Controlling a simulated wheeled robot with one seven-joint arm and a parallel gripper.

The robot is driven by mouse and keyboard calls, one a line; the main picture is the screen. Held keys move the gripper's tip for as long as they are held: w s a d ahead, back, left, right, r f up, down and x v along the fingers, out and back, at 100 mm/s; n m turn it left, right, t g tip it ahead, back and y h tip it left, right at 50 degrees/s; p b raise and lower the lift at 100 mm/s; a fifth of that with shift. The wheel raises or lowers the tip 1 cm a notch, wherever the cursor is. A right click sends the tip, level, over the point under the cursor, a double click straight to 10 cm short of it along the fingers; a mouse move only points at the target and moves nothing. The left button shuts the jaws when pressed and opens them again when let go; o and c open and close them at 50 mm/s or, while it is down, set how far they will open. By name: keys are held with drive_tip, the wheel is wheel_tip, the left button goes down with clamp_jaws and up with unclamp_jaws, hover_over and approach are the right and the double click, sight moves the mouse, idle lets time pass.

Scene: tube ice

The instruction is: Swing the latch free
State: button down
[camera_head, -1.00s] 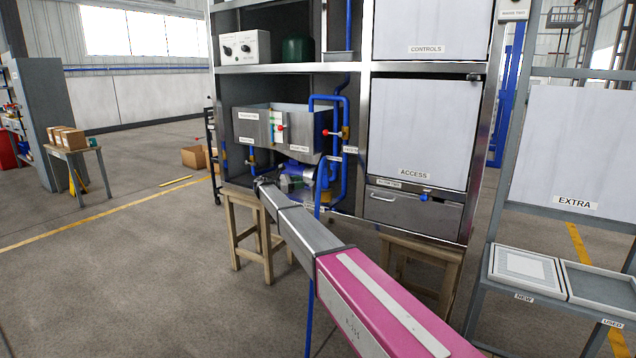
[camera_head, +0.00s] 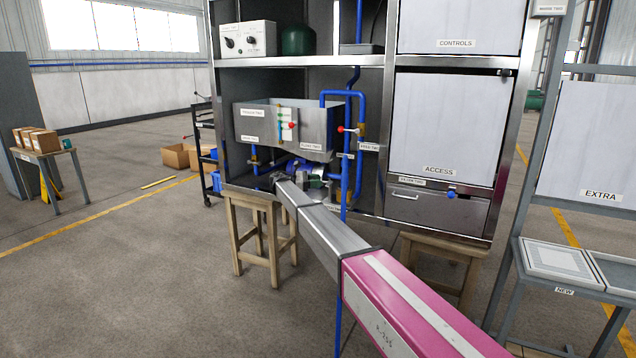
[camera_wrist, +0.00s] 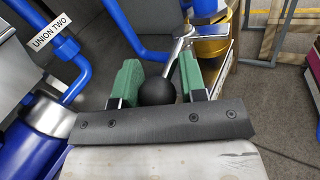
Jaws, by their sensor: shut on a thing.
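In the wrist view, a metal lever (camera_wrist: 182,40) ends in a black ball knob (camera_wrist: 157,92). My gripper (camera_wrist: 159,72) has green finger pads on either side of the knob and is shut on it. The lever rises away from the knob to a pivot above a yellow round body (camera_wrist: 212,46). I cannot tell for sure that this lever is the latch. In the head view, my gripper reaches the lower left bay beside a blue pump (camera_head: 309,170); the lever is too small to make out there.
A blue pipe labelled UNION TWO (camera_wrist: 83,72) is close at left in the wrist view. Above the pump hangs a steel tank (camera_head: 262,125), with blue pipes (camera_head: 360,120) to its right. A wooden stool (camera_head: 236,230) stands below. Open floor lies left.

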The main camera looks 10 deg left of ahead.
drive_tip(key=shift+w+r, duration=0.15)
drive_tip(key=shift+w, duration=0.35)
drive_tip(key=c, duration=1)
unclamp_jaws()
drive_tip(key=shift+d, duration=0.1)
drive_tip(key=shift+o, duration=1.1)
drive_tip(key=shift+d, duration=0.1)
drive_tip(key=shift+s, duration=0.25)
drive_tip(key=shift+a, duration=0.25)
drive_tip(key=v, duration=1)
drive_tip(key=shift+a, duration=0.15)
drive_tip(key=shift+s, duration=0.1)
